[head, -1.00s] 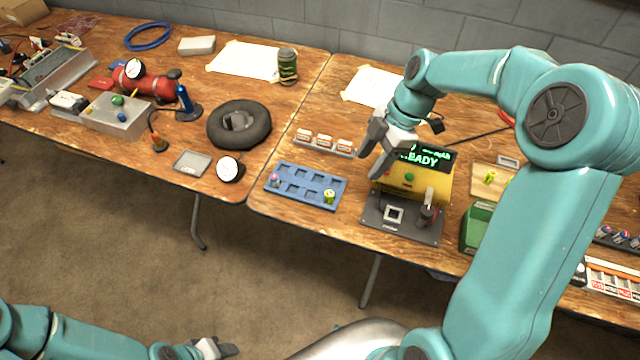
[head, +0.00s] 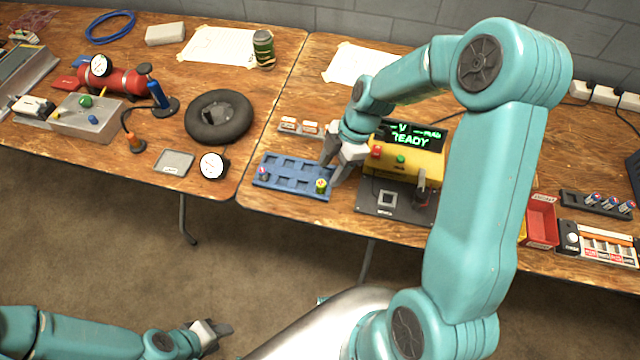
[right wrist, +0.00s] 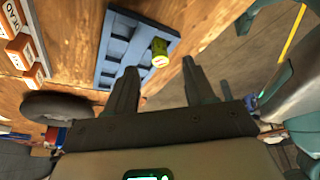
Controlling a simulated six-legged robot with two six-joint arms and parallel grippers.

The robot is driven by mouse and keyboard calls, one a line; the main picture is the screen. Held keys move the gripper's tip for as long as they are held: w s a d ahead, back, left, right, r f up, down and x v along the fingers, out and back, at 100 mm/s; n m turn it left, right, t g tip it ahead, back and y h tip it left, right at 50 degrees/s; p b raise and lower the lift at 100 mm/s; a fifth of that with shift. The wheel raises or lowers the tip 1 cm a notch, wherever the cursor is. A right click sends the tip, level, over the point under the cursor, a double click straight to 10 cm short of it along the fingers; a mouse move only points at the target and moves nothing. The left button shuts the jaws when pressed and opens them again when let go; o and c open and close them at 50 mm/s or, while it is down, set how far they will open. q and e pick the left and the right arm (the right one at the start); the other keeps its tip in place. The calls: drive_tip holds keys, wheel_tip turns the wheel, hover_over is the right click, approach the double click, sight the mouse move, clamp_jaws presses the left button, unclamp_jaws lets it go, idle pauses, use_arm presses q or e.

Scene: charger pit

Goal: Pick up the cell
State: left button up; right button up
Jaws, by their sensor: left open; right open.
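A yellow-green cell (head: 321,186) stands upright in the front right pocket of the blue tray (head: 290,187). A second cell (head: 263,174), pink-topped, stands at the tray's left end. My right gripper (head: 333,172) is open and empty just above and right of the tray's right end, close to the yellow-green cell. In the right wrist view the yellow-green cell (right wrist: 159,52) shows beyond the two open fingertips (right wrist: 160,70), apart from them. My left gripper (head: 212,338) is open, low at the bottom, away from the tables.
A yellow charger (head: 412,165) with a READY display stands right of the tray, close to my right gripper. A red bin (head: 541,222) is at the right.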

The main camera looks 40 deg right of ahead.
sight(322, 182)
drive_tip(key=shift+a+f, duration=0.2)
drive_tip(key=shift+f, duration=0.1)
drive_tip(key=p+x, duration=0.1)
drive_tip(key=x, duration=0.3)
drive_tip(key=shift+r, duration=0.1)
drive_tip(key=shift+w+a+f, duration=0.1)
drive_tip(key=shift+f, duration=0.3)
drive_tip(key=shift+r, duration=0.1)
drive_tip(key=shift+c, duration=0.7)
clamp_jaws()
